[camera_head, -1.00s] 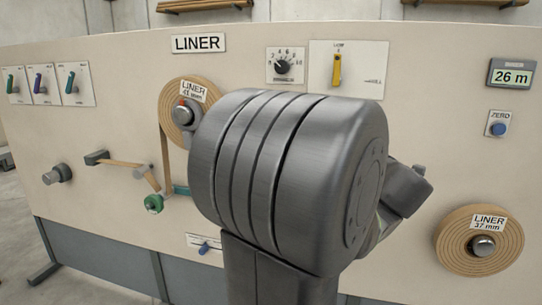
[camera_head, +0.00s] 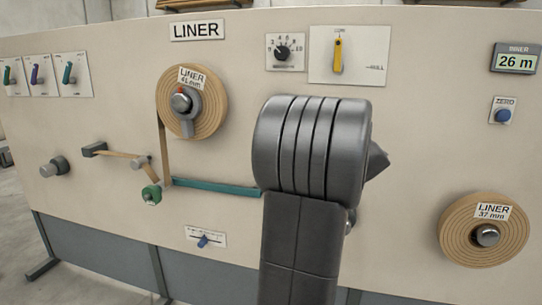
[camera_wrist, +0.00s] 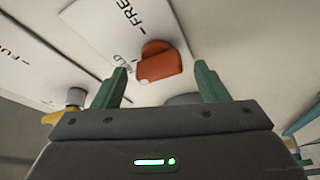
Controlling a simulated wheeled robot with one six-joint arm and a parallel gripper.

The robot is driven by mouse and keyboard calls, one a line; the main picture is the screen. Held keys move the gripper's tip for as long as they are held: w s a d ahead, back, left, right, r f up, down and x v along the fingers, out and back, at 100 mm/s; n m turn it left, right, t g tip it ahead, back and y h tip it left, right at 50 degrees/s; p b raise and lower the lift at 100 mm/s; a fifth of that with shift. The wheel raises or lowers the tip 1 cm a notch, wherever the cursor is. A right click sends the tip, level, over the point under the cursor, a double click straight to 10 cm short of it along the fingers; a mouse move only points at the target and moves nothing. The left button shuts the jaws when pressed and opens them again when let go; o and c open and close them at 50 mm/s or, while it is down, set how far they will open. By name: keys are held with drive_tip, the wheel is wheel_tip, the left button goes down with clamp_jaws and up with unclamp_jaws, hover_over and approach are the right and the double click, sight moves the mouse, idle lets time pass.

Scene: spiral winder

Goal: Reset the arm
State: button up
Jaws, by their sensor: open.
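My arm (camera_head: 312,150) rises in front of the middle of the beige winder panel (camera_head: 120,120) in the head view and hides part of it. My gripper is hidden behind my arm there. In the wrist view my gripper (camera_wrist: 162,75) has its two green fingers spread apart, with nothing held between them. An orange-red knob (camera_wrist: 160,65) on the panel shows beyond and between the fingertips; whether it is touched cannot be told, but a gap seems to lie around it.
The upper liner roll (camera_head: 212,95) and lower right liner roll (camera_head: 457,232) are on the panel. A yellow lever (camera_head: 337,55), a dial (camera_head: 282,52), a blue zero button (camera_head: 503,116) and a teal bar (camera_head: 220,187) lie around my arm. Several small levers sit upper left.

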drive_tip(key=m+h+p, duration=0.2)
drive_tip(key=m+p, duration=0.1)
drive_tip(key=m, duration=0.3)
drive_tip(key=m+t+h+p, duration=0.1)
drive_tip(key=m+h+p, duration=0.2)
drive_tip(key=m, duration=0.3)
drive_tip(key=m+t+h+p, duration=0.1)
drive_tip(key=m+h+p, duration=0.1)
drive_tip(key=m, duration=0.3)
drive_tip(key=shift+a+m+h+p, duration=0.2)
drive_tip(key=shift+m+h+p, duration=0.1)
drive_tip(key=shift+m+p, duration=0.15)
drive_tip(key=shift+f, duration=0.1)
